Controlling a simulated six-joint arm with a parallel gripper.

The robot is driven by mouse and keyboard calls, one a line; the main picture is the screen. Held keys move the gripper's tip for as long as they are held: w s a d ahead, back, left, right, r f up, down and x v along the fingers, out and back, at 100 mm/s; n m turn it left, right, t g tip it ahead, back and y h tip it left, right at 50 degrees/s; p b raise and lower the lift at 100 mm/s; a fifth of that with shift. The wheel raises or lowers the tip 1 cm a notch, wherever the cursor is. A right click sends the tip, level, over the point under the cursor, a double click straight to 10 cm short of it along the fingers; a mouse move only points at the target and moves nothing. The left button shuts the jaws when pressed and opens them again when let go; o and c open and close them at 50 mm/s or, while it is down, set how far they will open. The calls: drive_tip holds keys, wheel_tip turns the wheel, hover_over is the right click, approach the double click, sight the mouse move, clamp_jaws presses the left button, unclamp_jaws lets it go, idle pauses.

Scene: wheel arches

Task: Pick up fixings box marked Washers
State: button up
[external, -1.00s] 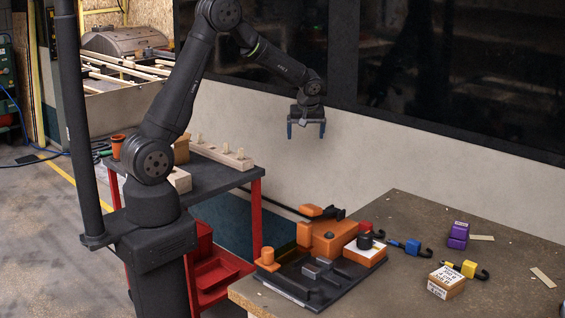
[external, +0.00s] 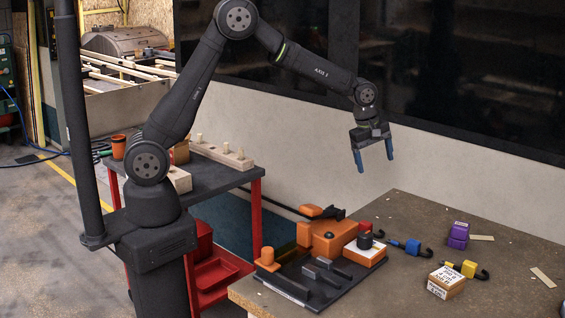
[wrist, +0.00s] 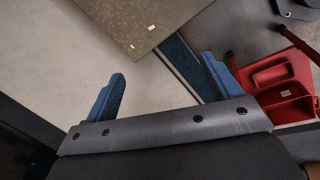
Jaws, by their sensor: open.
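My gripper (external: 374,165) is open and empty, high above the back edge of the workbench. Its two blue fingers also show in the wrist view (wrist: 163,68), well apart with nothing between them. An orange box with a white label (external: 446,282) sits at the bench's front right; its print is too small to read surely. A purple box with a white label (external: 458,236) stands farther back, also unreadable. I cannot tell which box is marked Washers.
A dark tray (external: 318,285) with grey and orange parts lies at the bench's left. Near it are an orange block (external: 326,238) and a white-topped orange box (external: 365,252). The back right is mostly clear.

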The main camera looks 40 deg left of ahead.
drive_tip(key=s+d+r+n+g+h, duration=0.1)
drive_tip(key=s+d+h, duration=0.1)
drive_tip(key=s+d, duration=0.55)
drive_tip(key=s+d+r+n+g+h, duration=0.1)
drive_tip(key=s+d, duration=0.4)
drive_tip(key=d, duration=0.6)
drive_tip(key=n+g+h, duration=0.1)
drive_tip(key=g, duration=0.1)
approach(447, 275)
drive_tip(key=f, duration=0.4)
drive_tip(key=shift+s+d+f, duration=0.1)
drive_tip(key=shift+d, duration=0.2)
drive_tip(key=shift+d+r+x, duration=0.1)
drive_tip(key=shift+d+x, duration=0.1)
drive_tip(key=shift+x, duration=0.9)
drive_tip(key=shift+d+r+x, duration=0.1)
drive_tip(key=shift+d+x, duration=0.1)
drive_tip(key=shift+x, duration=0.9)
drive_tip(key=shift+d+r+x, duration=0.1)
drive_tip(key=shift+d+x, duration=0.1)
drive_tip(key=shift+x, duration=0.85)
drive_tip(key=shift+s, duration=0.1)
drive_tip(key=c, duration=1.2)
drive_tip(key=shift+c, duration=0.6)
drive_tip(key=shift+r, duration=0.15)
